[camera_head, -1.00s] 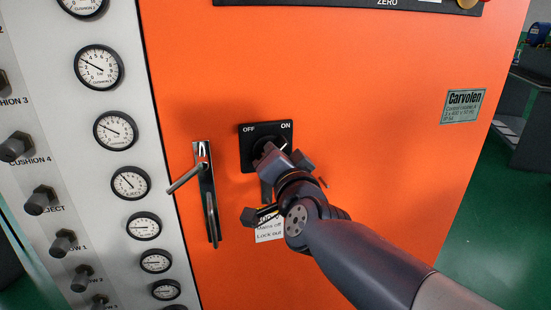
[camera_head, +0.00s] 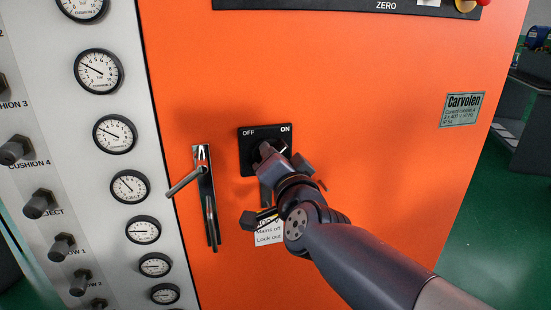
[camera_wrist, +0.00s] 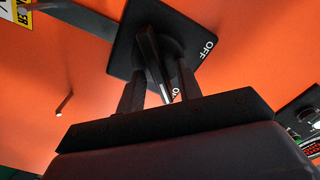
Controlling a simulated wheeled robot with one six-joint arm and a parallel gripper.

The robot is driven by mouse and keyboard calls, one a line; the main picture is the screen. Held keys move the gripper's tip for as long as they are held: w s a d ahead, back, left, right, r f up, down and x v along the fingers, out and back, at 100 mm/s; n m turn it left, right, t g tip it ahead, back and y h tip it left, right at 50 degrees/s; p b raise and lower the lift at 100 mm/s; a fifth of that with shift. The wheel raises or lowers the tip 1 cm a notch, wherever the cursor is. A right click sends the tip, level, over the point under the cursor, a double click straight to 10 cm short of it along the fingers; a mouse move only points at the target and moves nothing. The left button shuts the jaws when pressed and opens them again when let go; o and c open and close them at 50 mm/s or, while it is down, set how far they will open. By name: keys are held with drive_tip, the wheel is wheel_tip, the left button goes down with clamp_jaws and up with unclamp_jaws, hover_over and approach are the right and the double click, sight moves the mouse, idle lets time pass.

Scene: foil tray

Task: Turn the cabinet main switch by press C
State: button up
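The main switch is a black square plate (camera_head: 246,146) marked OFF at upper left and ON at upper right, on the orange cabinet door. Its black knob (camera_head: 266,149) is partly hidden by my gripper (camera_head: 283,160). In the wrist view the plate (camera_wrist: 203,22) fills the upper middle and the knob's raised bar (camera_wrist: 152,62) stands out from it. My gripper's fingers (camera_wrist: 160,88) lie on either side of the bar, with narrow gaps showing between. The ON mark is partly covered there. I cannot tell for sure which mark the knob points to.
A metal door handle (camera_head: 204,195) sticks out just left of the switch. A white label (camera_head: 268,236) is below it, partly behind my gripper. Gauges (camera_head: 115,134) and dark knobs (camera_head: 40,204) line the grey panel at left. The orange door (camera_head: 380,100) right of the switch is mostly bare.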

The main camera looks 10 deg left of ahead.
drive_tip(key=p+v, duration=0.3)
drive_tip(key=v, duration=0.7)
drive_tip(key=shift+s+d, duration=0.15)
drive_tip(key=shift+s, duration=0.25)
drive_tip(key=b+x, duration=0.2)
drive_tip(key=x, duration=0.9)
drive_tip(key=shift+b, duration=0.4)
drive_tip(key=shift+s+d, duration=0.1)
drive_tip(key=shift+s, duration=0.05)
